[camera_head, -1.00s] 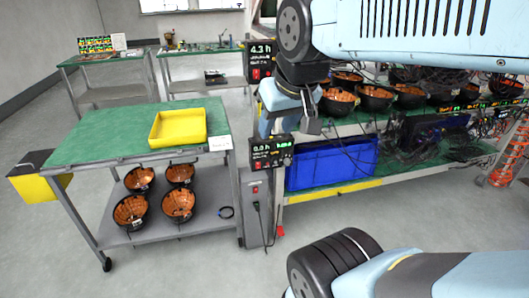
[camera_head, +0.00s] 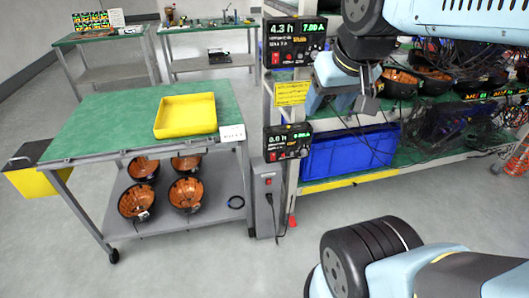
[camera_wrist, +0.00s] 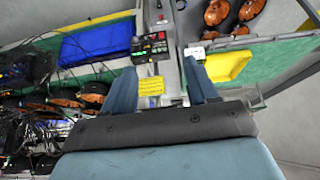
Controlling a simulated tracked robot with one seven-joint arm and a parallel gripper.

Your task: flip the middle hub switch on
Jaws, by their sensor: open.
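An upper hub unit (camera_head: 295,42) with a lit display reading 4.3 h and 7.00 A is on the rack post. A lower hub unit (camera_head: 287,141) below it shows 0.0 h, with a red switch (camera_head: 273,156) at its lower left. The lower unit also shows upside down in the wrist view (camera_wrist: 150,47). The switch's position is too small to tell. My gripper (camera_head: 340,96) hangs to the right of the post, between the heights of the two units. In the wrist view my gripper (camera_wrist: 159,66) is open and empty, with the lower unit beyond its fingertips.
A yellow label (camera_head: 291,93) sits between the units. A grey floor box (camera_head: 268,200) stands below. A blue bin (camera_head: 350,152), cables and copper-coloured bowls fill the rack at right. A green cart (camera_head: 110,118) with a yellow tray (camera_head: 187,115) stands left. Front floor is clear.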

